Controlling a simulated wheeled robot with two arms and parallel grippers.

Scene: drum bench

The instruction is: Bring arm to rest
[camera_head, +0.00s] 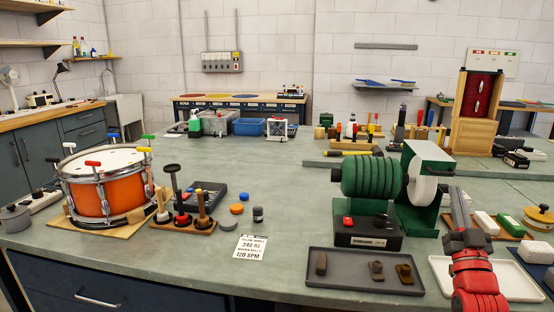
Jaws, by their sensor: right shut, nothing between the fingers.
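My right arm comes in at the lower right, red at the bottom with a darker wrist joint above. My right gripper (458,200) points away from me, in front of the white wheel side of the green machine (428,205) in this view. Its jaws look narrow and shut, with nothing seen between them. I cannot tell its height above the bench or whether it touches anything. The arm covers part of a white tray (525,290). My left gripper is not in view.
A dark tray (320,287) with several small dark pieces lies left of my right arm. An orange drum (105,195) stands at the left. The bench front between drum and tray is mostly clear.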

